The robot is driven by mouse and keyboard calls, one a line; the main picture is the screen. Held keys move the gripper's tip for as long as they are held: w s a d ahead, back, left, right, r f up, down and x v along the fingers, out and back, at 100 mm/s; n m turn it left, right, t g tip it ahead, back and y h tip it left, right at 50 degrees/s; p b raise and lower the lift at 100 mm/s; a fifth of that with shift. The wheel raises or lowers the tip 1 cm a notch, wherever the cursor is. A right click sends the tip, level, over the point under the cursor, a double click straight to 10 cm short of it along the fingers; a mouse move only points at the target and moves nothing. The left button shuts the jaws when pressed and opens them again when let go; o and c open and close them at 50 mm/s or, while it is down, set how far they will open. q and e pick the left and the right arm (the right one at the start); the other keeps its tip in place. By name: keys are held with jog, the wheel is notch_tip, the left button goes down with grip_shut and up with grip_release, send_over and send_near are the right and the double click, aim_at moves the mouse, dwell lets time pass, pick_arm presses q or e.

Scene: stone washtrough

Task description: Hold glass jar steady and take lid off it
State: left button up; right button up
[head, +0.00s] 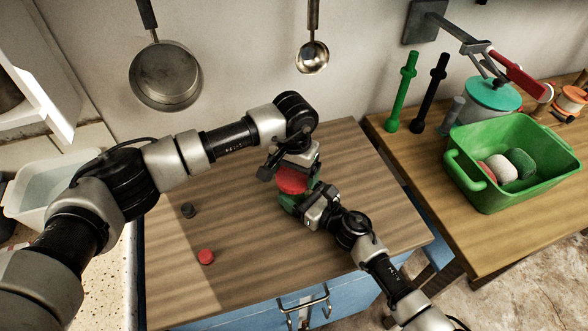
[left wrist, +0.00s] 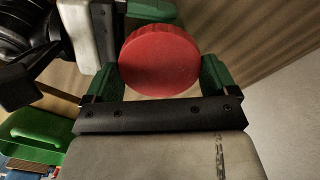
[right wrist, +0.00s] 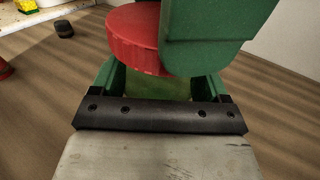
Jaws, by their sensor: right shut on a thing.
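The glass jar stands on the wooden worktop; little of it shows, a pale greenish patch of glass in the right wrist view (right wrist: 160,86). Its round red lid (head: 292,181) is on top, and also shows in the left wrist view (left wrist: 160,60) and right wrist view (right wrist: 132,40). My right gripper (head: 301,201) is shut on the jar from the side, below the lid. My left gripper (head: 291,175) is above the jar, its green fingers open on either side of the lid. The fingers hide part of the lid and most of the jar.
A dark cap (head: 188,210) and a red cap (head: 205,257) lie on the worktop at left. A green bin (head: 513,160) with several things stands on the right-hand table. A pan (head: 165,75) and a ladle (head: 312,56) hang on the wall. The worktop's front left is mostly clear.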

pick_arm(q)
jog(key=n, duration=0.6)
jog(key=shift+c, duration=0.3)
jog(key=n, duration=0.4)
jog(key=shift+r, duration=0.1)
jog(key=n, duration=2.4)
jog(key=shift+n, duration=0.3)
jog(key=n, duration=1.6)
jog(key=shift+r, duration=0.1)
jog(key=n, duration=0.3)
jog(key=shift+n, duration=0.3)
